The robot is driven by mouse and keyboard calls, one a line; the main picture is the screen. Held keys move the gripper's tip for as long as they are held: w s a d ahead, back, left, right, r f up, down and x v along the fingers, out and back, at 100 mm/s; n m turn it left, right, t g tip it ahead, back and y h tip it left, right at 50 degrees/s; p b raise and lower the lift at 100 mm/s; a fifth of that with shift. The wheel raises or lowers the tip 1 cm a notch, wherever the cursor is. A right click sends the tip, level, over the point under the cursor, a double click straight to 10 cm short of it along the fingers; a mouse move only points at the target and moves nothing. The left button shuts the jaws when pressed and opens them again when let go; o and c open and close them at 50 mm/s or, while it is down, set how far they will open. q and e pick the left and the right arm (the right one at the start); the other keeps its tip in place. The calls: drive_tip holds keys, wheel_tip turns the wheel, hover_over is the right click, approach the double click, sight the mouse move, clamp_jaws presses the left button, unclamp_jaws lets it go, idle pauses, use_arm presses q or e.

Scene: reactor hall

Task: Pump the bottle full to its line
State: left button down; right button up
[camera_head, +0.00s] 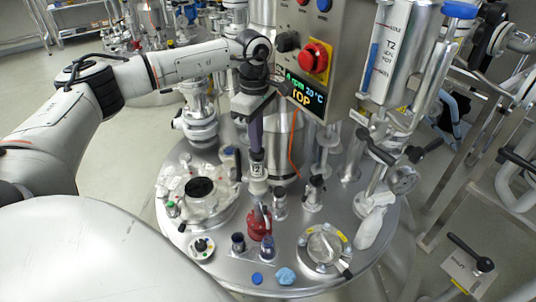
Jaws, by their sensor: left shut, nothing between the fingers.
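My left gripper (257,156) points down over the round steel reactor lid. It is shut and empty, above and behind a red object (259,224) with an upright top, which may be the pump. Two small vessels with dark tops stand at the lid's front, one to the left (238,243) and one to the right (267,248). I cannot tell which is the bottle. No fill line or liquid level can be made out. A blue cap (257,278) lies in front of them. My right gripper is not in view.
A crumpled light-blue cloth (285,276) lies near the lid's front edge. A round glass port (324,248) is to its right. A black-rimmed opening (200,189) is at left. A control box with a red button (316,56) stands behind; a gauge (402,179) is at right.

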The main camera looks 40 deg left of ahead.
use_arm(q)
drive_tip(key=shift+r+p, duration=2.25)
drive_tip(key=shift+r, duration=0.35)
drive_tip(key=shift+f, duration=0.1)
drive_tip(key=shift+f+b, duration=1.45)
drive_tip(key=shift+f, duration=1.15)
drive_tip(key=shift+s, duration=0.1)
drive_tip(key=shift+r+p, duration=2.15)
drive_tip(key=shift+r, duration=0.55)
